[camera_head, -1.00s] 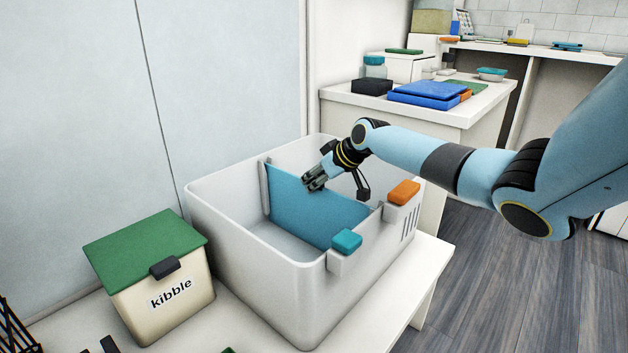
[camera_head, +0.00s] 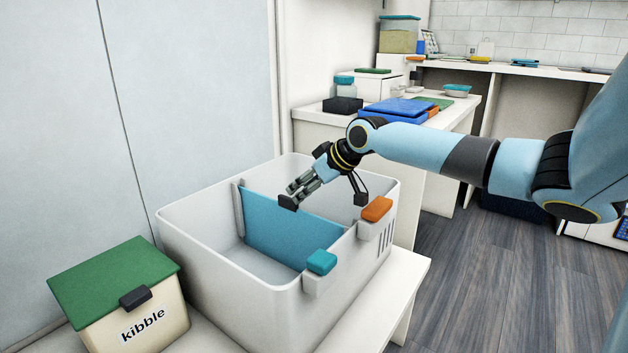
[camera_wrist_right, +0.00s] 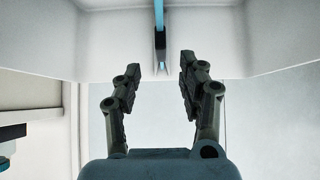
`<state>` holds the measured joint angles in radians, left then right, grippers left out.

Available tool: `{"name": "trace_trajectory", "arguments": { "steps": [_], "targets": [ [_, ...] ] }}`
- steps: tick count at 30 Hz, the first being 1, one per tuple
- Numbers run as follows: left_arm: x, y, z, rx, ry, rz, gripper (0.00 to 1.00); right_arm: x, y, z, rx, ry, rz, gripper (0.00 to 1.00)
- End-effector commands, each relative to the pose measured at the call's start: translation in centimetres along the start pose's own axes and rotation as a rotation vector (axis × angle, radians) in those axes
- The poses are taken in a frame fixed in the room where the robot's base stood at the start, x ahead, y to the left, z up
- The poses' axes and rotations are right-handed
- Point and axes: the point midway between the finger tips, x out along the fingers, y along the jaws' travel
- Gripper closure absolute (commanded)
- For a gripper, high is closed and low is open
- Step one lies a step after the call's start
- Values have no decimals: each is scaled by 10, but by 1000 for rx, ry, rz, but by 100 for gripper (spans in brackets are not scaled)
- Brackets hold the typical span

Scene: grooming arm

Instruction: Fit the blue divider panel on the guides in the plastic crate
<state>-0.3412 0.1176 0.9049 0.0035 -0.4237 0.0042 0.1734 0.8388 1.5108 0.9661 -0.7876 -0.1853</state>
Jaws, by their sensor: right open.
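The blue divider panel (camera_head: 282,237) stands upright across the inside of the white plastic crate (camera_head: 225,288) in the head view. Its far end meets a pale upright guide (camera_head: 238,209) on the crate's back wall. Its near end is by the front wall, partly hidden there. In the right wrist view the open fingers (camera_wrist_right: 160,66) point toward the panel's thin edge (camera_wrist_right: 158,14), which sits in a slotted guide on the wall. My left gripper is not in view.
Teal (camera_head: 321,262) and orange (camera_head: 377,209) clips sit on the crate's front rim. A kibble bin (camera_head: 130,300) with a green lid stands left of the crate. Behind, a counter carries blue trays (camera_head: 395,111) and a black box (camera_head: 342,105).

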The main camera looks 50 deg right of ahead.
Motion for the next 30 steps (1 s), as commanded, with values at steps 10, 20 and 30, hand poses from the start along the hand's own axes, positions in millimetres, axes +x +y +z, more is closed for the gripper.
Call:
{"name": "trace_trajectory", "arguments": {
  "steps": [10,20,30],
  "targets": [
    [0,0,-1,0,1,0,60,-43,0,0,-3,-1,0,59],
    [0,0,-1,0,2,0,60,-46,-1,-1,0,0,-2,59],
    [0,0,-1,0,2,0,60,-46,-1,-1,0,0,-2,59]
  ]
}}
